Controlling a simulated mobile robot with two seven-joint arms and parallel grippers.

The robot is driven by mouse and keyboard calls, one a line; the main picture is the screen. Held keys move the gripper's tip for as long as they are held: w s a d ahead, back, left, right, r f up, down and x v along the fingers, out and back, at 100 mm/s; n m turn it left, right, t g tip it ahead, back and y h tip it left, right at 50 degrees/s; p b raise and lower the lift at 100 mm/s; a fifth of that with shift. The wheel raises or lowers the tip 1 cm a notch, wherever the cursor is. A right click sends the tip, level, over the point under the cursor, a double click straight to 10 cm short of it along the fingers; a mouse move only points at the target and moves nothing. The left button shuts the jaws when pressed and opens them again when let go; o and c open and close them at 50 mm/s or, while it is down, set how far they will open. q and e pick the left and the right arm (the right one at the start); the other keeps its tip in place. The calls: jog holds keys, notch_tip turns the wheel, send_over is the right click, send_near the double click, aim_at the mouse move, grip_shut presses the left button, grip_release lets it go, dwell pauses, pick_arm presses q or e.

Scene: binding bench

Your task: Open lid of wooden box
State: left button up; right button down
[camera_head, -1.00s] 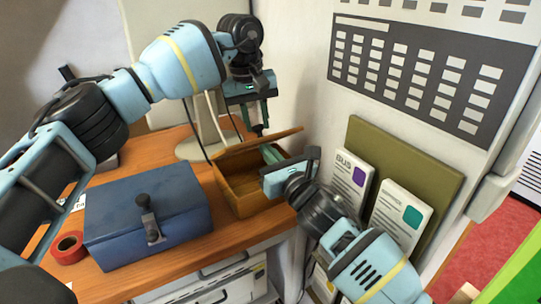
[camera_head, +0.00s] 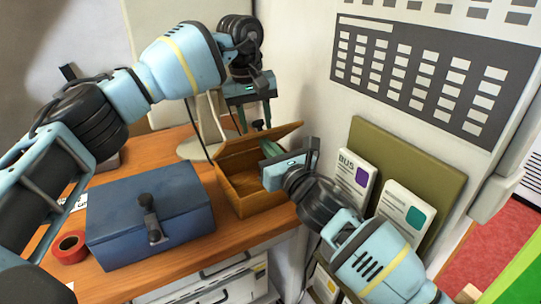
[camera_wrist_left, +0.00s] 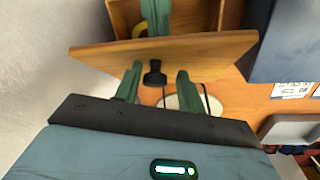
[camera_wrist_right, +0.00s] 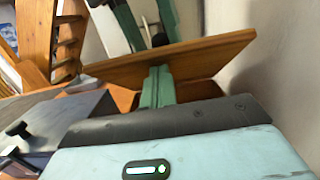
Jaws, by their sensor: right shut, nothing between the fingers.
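The wooden box (camera_head: 247,203) stands at the bench's right end, beside the wall. Its lid (camera_head: 232,153) is raised and tilted up at the back, so the inside shows. My right gripper (camera_head: 270,150) is shut and empty, its fingers inside the opening by the lid's underside; the right wrist view shows the closed fingers (camera_wrist_right: 158,88) at the lid (camera_wrist_right: 185,60). My left gripper (camera_head: 258,124) is behind the lid, fingers apart. In the left wrist view a dark knob (camera_wrist_left: 154,73) on the lid's outer face lies between its open fingers (camera_wrist_left: 158,85).
A blue box (camera_head: 150,215) with a dark latch stands left of the wooden box. A red tape roll (camera_head: 69,247) lies at the front left. Something yellow (camera_wrist_left: 139,31) lies inside the wooden box. The wall and an olive board (camera_head: 405,165) bound the right side.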

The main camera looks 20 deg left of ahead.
pick_arm(q)
jog(key=shift+d+f, duration=0.15)
jog(key=shift+d, duration=0.2)
pick_arm(e)
jog(key=shift+a+r, duration=0.1)
jog(key=shift+r, duration=0.1)
pick_arm(q)
jog(key=shift+r, duration=0.25)
notch_tip(320, 180, up, 8)
jog(key=a, duration=0.1)
jog(key=shift+s+a+f, duration=0.15)
jog(key=shift+s+a, duration=0.1)
jog(key=shift+s, duration=0.2)
pick_arm(e)
jog(key=shift+w+f, duration=0.15)
jog(key=shift+f, duration=0.2)
pick_arm(q)
jog(key=shift+f, duration=0.1)
